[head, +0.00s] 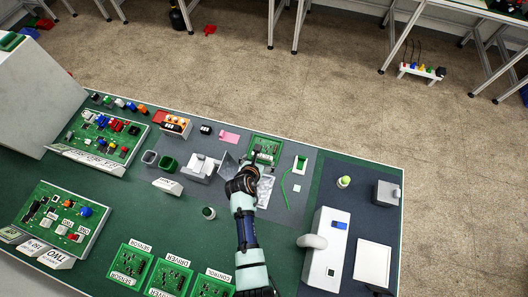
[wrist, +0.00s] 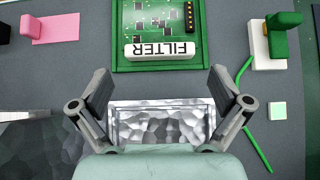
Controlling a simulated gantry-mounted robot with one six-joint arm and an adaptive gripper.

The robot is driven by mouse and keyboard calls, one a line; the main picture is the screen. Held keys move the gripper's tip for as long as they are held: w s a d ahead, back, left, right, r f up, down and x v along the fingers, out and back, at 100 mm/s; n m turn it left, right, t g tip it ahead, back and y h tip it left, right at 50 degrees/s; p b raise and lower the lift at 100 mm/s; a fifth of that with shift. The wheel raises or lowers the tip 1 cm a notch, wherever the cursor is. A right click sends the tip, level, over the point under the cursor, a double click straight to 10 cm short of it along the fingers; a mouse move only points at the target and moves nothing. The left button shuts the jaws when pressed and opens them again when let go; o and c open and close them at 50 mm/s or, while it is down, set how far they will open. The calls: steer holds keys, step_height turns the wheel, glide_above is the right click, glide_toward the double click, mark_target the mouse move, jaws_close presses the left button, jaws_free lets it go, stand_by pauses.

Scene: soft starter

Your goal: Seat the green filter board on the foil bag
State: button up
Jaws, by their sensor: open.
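The green filter board (wrist: 160,25) lies at the top of the wrist view, with a white FILTER label block on its near edge and dark chips on it. It also shows in the head view (head: 264,148) near the bench's far edge. The silver foil bag (wrist: 160,124) lies flat just below the board in the wrist view, apart from it; its lower part is hidden by my gripper's body. In the head view the foil bag (head: 266,190) is partly behind my arm. My gripper (wrist: 160,80) is open and empty, its fingers spread above the bag and short of the board.
A pink pad (wrist: 56,28) lies left of the board. A white block with a green part (wrist: 268,45) and a thin green strip (wrist: 256,148) lie to the right, beside a small pale square (wrist: 277,111). A white machine (head: 325,250) stands on the right of the bench.

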mark_target(261, 157)
steer(key=b+x, duration=0.2)
steer(key=x, duration=0.2)
steer(key=shift+w+f, duration=0.1)
steer(key=shift+f, duration=0.2)
steer(key=shift+w+d+f, duration=0.1)
steer(key=shift+w+f, duration=0.05)
steer(key=shift+w, duration=0.1)
steer(key=shift+c, duration=0.3)
steer(key=c, duration=1)
steer(key=shift+o, duration=0.2)
step_height(261, 157, up, 20)
steer(key=p, duration=0.5)
